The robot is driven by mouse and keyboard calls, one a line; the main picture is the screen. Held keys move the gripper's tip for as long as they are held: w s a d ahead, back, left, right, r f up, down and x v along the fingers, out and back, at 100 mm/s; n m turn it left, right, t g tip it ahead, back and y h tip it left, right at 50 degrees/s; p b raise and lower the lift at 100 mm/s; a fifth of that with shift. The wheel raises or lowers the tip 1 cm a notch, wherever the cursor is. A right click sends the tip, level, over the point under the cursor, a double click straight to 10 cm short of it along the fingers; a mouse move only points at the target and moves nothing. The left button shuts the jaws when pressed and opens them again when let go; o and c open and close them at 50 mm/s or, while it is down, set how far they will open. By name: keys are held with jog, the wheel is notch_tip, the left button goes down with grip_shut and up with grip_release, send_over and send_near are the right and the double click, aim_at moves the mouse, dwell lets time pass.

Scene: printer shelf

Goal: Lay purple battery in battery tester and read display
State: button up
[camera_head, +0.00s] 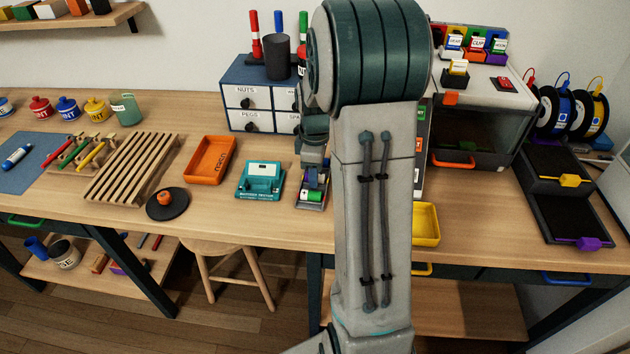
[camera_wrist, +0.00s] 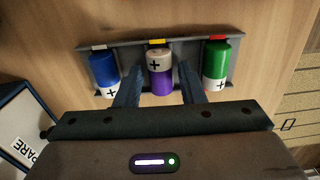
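A blue battery (camera_wrist: 103,70) and a green battery (camera_wrist: 216,62) fill the side slots. My gripper (camera_wrist: 160,67) is open, with one finger on each side of the purple battery and a small gap visible on both sides. In the head view my gripper (camera_head: 313,160) is over the holder (camera_head: 311,204), partly hiding it. The teal battery tester (camera_head: 260,180) sits just left of the holder; its pale display shows no readable text.
An orange tray (camera_head: 210,160) lies left of the tester. A drawer box (camera_head: 247,98) with a dark cup (camera_head: 277,57) on it stands behind. A yellow bin (camera_head: 425,225) is to the right, partly behind my arm. The table in front of the tester is clear.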

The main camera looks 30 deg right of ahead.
grip_shut()
jog(key=shift+r+p, duration=2.65)
jog(key=shift+r, duration=0.95)
jog(key=shift+a+f, duration=0.1)
